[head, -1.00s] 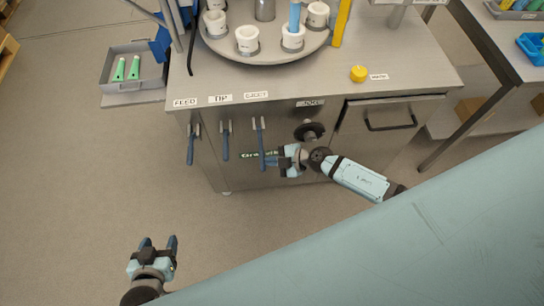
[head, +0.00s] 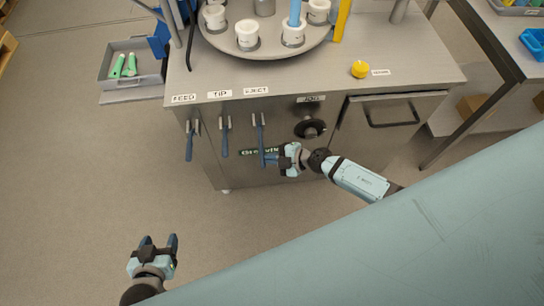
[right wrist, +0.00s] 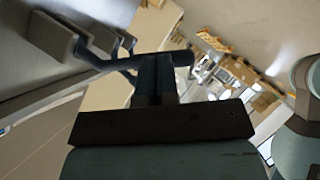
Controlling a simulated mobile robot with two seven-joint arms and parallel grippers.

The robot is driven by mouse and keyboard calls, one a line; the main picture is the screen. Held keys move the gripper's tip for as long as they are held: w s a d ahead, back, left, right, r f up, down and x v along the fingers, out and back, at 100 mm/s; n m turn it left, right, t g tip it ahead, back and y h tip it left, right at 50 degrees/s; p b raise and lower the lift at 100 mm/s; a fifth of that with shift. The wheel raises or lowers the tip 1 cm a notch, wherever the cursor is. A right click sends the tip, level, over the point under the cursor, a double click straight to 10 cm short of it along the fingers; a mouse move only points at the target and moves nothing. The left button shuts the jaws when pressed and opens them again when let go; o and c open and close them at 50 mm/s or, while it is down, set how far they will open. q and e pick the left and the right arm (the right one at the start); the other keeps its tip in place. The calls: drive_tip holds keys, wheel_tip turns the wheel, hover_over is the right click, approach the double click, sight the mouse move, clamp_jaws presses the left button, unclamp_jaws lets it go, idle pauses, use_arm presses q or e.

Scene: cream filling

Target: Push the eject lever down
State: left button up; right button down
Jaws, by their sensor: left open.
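The eject lever (head: 259,135) is the rightmost of three blue-handled levers on the cabinet front, below the EJECT label (head: 256,91). Its handle hangs down. My right gripper (head: 272,158) is at the lower end of this handle, reaching in from the right. Its fingers look shut together in the right wrist view (right wrist: 157,78), with a dark bar running across just beyond their tips. Whether they touch the handle is hard to tell. My left gripper (head: 159,241) is open and empty over the floor at lower left, far from the cabinet.
The feed lever (head: 189,140) and tip lever (head: 225,137) hang to the left. A black jog knob (head: 310,128) and a drawer (head: 385,112) are to the right. A turntable with white cups (head: 265,45) and a yellow button (head: 360,69) are on top.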

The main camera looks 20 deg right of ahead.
drive_tip(key=shift+w+a+r+p, duration=0.1)
drive_tip(key=shift+r+p, duration=0.85)
use_arm(q)
wheel_tip(320, 180, up, 2)
drive_tip(key=shift+r, duration=0.1)
